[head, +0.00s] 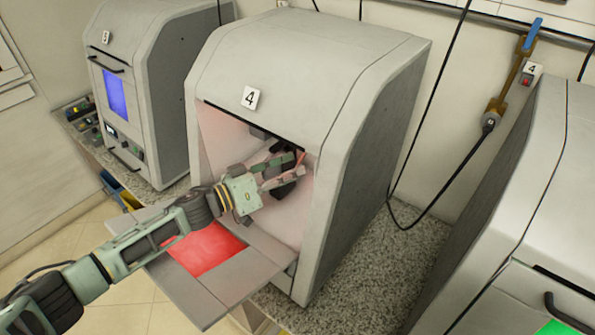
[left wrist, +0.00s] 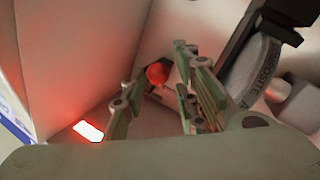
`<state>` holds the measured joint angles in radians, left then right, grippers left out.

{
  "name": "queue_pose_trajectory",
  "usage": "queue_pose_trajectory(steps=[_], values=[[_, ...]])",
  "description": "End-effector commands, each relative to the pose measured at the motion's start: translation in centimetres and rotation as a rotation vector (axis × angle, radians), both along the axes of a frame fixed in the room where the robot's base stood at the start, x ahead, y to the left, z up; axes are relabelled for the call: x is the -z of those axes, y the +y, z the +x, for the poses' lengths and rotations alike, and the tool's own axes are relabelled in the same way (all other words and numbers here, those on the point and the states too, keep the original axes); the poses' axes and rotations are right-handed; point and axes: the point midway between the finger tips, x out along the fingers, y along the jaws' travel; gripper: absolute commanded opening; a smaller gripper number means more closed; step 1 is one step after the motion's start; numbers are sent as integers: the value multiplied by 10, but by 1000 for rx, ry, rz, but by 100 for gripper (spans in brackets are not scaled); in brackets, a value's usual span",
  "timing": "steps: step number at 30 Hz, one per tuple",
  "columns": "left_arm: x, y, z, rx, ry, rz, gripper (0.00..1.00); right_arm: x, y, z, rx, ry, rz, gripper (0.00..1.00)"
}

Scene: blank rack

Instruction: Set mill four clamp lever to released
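Mill four (head: 310,75) is the large grey machine with the "4" plate, its front door (head: 240,285) folded down. My left gripper (head: 296,166) reaches into its lit chamber. In the left wrist view the fingers (left wrist: 160,88) stand apart, open. A red ball knob (left wrist: 157,73), seemingly the clamp lever's end, shows between and beyond the fingertips; I cannot tell whether they touch it. The lever's arm is mostly hidden, so its setting is unclear. A grey disc marked "COMPOSITE A" (left wrist: 250,75) sits right of the fingers. My right gripper is not in view.
The folded-down door with its red screen (head: 207,249) lies under my left arm. The chamber walls (left wrist: 75,60) are close around the gripper. Another mill (head: 150,70) stands to the left and a grey machine (head: 530,200) to the right. A cabled tool (head: 510,80) hangs on the wall.

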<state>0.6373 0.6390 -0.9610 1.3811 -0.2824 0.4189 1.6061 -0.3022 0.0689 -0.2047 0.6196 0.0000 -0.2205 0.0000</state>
Motion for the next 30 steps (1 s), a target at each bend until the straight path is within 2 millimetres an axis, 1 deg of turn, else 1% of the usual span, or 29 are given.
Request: queue_pose_trajectory(steps=[1, 5, 14, 23, 24, 30], values=[[2, -6, 4, 0, -1, -1, 28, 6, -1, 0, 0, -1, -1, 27], [0, -13, 10, -1, -2, -1, 28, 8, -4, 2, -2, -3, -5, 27], [0, -15, 11, -1, 0, 0, 28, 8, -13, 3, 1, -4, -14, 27], [0, -14, 11, -3, 0, 0, 2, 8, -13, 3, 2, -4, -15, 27], [0, -14, 11, -3, 0, 0, 0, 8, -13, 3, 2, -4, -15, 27], [0, -14, 12, -4, 1, 1, 0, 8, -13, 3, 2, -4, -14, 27]])
